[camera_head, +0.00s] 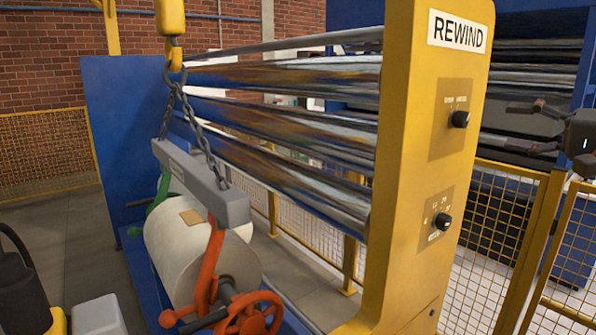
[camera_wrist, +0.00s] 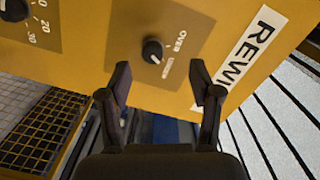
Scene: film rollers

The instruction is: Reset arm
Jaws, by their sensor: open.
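My gripper (camera_head: 508,127) is at the right edge of the head view, its two dark fingers pointing left toward the yellow REWIND panel (camera_head: 420,150). In the wrist view my gripper (camera_wrist: 162,82) is open, with nothing between its fingers. The upper black knob (camera_head: 460,119) shows between and just beyond the fingertips in the wrist view (camera_wrist: 152,50), on a plate that reads OVER and UNDER. The fingers look apart from the knob. The lower black knob (camera_head: 443,221) is partly cut off at the top left of the wrist view (camera_wrist: 15,8).
Shiny film rollers (camera_head: 290,115) run behind the panel. A white roll (camera_head: 195,245) sits below a grey lifting beam (camera_head: 200,182) hung by chains from a yellow hook (camera_head: 174,58). An orange handwheel (camera_head: 255,315) is at the bottom. Yellow mesh fencing (camera_head: 570,240) stands at the right.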

